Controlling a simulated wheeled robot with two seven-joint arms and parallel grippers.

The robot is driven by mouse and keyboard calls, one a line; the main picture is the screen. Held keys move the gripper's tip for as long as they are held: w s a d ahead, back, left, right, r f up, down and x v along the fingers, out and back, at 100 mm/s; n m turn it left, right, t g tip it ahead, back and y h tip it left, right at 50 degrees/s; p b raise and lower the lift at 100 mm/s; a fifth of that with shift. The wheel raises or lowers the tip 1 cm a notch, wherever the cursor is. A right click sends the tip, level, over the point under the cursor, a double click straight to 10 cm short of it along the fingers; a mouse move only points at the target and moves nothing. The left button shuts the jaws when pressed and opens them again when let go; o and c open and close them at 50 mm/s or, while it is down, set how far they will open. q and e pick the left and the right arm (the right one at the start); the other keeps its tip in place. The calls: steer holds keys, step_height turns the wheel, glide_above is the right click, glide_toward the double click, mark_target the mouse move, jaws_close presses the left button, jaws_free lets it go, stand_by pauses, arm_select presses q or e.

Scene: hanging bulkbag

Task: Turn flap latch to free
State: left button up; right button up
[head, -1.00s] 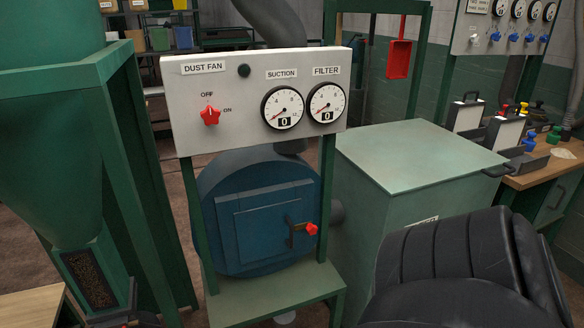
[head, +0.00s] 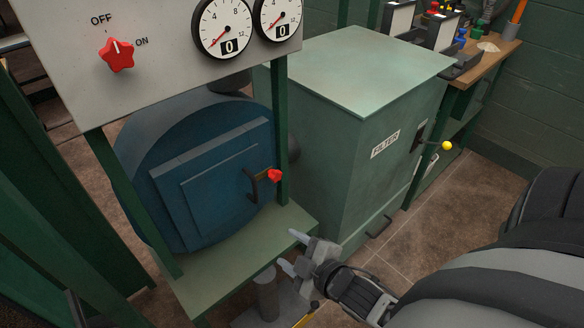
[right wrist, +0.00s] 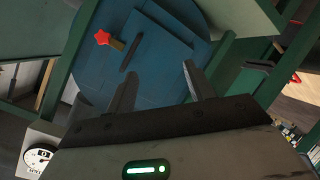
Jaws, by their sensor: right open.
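A round blue housing (head: 140,140) with a square blue door (head: 218,180) stands under the panel. At the door's right edge are a dark handle (head: 252,187) and a latch with a red knob (head: 275,175). I cannot tell which latch is the flap latch. My right gripper (head: 290,249) is open and empty, below the red knob and apart from it. Its spread fingers (right wrist: 160,88) point toward the blue door in the right wrist view. My left gripper is out of view.
The dust fan panel (head: 70,60) has a red OFF/ON knob (head: 117,54) and gauges. A green filter cabinet (head: 340,150) stands right, with a yellow-ball lever (head: 446,146). Green posts flank the blue door, above a green shelf (head: 215,265). Floor right of the cabinet is clear.

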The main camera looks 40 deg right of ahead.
mark_target(278, 178)
steer(key=w+d+n+t+b, duration=0.2)
steer(key=w+d+n+b, duration=0.1)
steer(key=d+n, duration=0.4)
steer(key=w+d+n+t+b, duration=0.2)
steer(key=d+n+t+b, duration=0.15)
steer(key=n, duration=0.55)
steer(key=shift+g+y, duration=0.3)
steer(key=shift+g, duration=0.15)
steer(key=w, duration=1.5)
steer(key=shift+w+a+f, duration=0.2)
steer(key=shift+w+f, duration=0.05)
steer(key=shift+w, duration=0.15)
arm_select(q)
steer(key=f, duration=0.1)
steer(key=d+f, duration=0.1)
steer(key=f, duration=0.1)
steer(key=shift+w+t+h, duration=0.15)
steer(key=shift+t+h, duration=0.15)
arm_select(e)
steer(key=c, duration=0.9)
